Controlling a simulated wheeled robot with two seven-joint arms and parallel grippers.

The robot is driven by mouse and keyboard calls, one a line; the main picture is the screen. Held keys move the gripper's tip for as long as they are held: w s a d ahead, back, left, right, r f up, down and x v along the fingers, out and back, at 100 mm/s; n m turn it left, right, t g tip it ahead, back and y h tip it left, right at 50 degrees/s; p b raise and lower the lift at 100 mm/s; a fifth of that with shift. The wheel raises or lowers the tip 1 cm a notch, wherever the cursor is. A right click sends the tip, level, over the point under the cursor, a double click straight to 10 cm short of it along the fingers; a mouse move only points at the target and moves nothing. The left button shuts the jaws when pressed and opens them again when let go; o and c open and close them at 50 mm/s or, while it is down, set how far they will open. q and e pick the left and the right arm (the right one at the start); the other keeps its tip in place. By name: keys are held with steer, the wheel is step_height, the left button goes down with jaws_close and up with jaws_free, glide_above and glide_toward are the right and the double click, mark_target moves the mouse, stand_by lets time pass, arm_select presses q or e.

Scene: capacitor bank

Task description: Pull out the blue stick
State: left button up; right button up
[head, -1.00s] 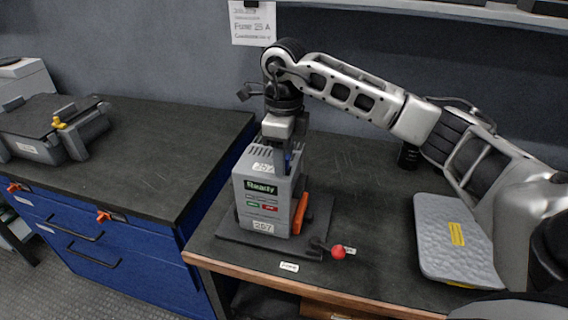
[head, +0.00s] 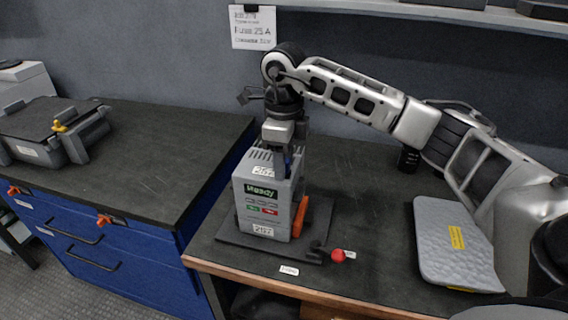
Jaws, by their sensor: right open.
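A grey box (head: 262,215) with a green lit display, small red and green buttons and an orange lever on its right side stands on a dark base plate on the right bench. A small blue piece (head: 289,161), likely the blue stick, shows at the top right of the box, mostly hidden by my gripper. My right gripper (head: 282,155) points down over the top of the box, right at the blue piece. Its jaws are open. I cannot tell whether the fingers touch the stick. My left gripper is out of view.
A red knob (head: 338,255) sits at the front right of the base plate. A grey padded panel (head: 450,243) lies on the right of the bench. A grey case with a yellow latch (head: 60,126) stands on the left bench.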

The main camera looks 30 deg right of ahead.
jaws_close()
steer(key=shift+r, duration=0.1)
steer(key=shift+r+p, duration=2.2)
steer(key=shift+r, duration=0.75)
